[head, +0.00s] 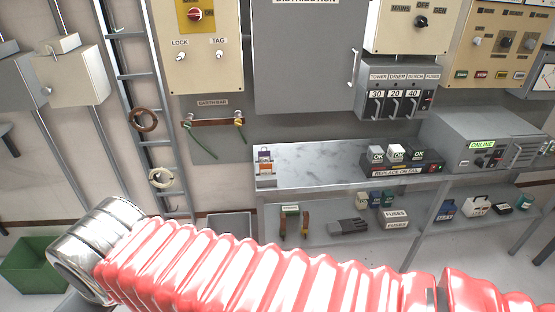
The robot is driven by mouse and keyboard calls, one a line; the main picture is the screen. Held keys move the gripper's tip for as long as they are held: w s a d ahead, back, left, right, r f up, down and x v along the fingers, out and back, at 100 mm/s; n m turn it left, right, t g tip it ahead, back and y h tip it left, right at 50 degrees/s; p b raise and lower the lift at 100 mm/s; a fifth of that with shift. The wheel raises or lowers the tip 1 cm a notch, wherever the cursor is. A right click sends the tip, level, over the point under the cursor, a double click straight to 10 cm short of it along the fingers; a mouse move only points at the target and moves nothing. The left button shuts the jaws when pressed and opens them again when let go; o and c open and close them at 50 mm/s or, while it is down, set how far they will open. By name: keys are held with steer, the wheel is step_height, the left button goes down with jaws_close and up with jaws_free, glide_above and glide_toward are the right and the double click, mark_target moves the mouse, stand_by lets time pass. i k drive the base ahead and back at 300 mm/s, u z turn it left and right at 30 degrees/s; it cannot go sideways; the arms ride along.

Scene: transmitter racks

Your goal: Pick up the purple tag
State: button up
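A small purple and white tag (265,154) is at the left end of the grey bench (330,178). An orange and white tag (264,168) is just in front of it. Both are small in the head view, and I cannot tell whether they lie flat or stand in a holder. My red ribbed arm crosses the bottom of the view, with a silver joint at its left end. My gripper does not show, so its state is hidden.
The bench top right of the tags is clear up to a dark tray (405,167) of grey blocks marked OK. A ladder (135,70), grey cabinet (305,60) and green bin (32,265) stand around.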

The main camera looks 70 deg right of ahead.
mark_target(262, 155)
steer(key=z, duration=1.85)
steer(key=k, duration=0.9)
steer(key=z, duration=0.25)
steer(key=i, duration=1)
steer(key=u, duration=0.05)
